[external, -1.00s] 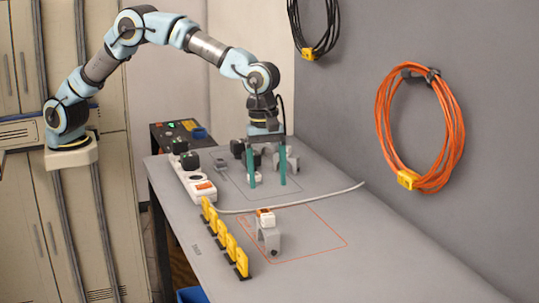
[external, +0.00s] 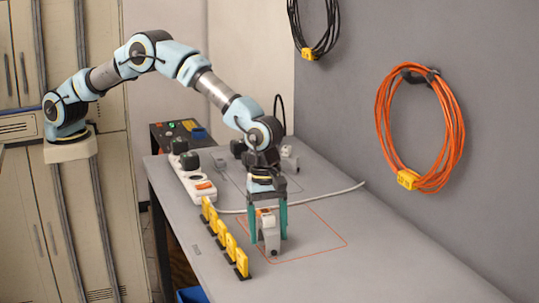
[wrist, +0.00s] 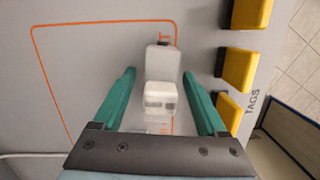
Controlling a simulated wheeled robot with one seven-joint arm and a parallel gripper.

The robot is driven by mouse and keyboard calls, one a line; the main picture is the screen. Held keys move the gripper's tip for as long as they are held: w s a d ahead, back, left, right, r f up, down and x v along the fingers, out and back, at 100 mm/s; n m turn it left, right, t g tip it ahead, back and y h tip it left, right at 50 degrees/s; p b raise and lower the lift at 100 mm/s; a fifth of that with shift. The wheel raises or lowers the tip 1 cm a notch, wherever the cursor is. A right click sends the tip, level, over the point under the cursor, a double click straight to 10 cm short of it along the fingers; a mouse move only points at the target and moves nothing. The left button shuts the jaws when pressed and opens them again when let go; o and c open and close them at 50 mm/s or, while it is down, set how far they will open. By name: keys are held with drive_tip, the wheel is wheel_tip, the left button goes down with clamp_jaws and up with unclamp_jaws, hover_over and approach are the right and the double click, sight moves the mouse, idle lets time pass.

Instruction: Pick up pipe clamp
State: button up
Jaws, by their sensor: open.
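A grey pipe clamp (external: 270,241) with a white and orange top stands on the table, at the left edge of an orange-outlined rectangle. In the wrist view the clamp (wrist: 163,62) shows as a grey body with a paler block nearer the camera. My gripper (external: 268,237) points down over it, with its green fingers apart, one on each side. In the wrist view the gripper (wrist: 163,80) has visible gaps between both fingers and the clamp. Part of the clamp's top is hidden by the gripper in the external view.
A row of yellow tags (external: 231,247) stands close to the left of the clamp. A white power strip (external: 196,182) and a pale cable (external: 325,195) lie farther back. Another grey clamp (external: 290,158) stands at the back. The table right of the outline is clear.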

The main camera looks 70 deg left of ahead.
drive_tip(key=shift+f, duration=0.7)
clamp_jaws()
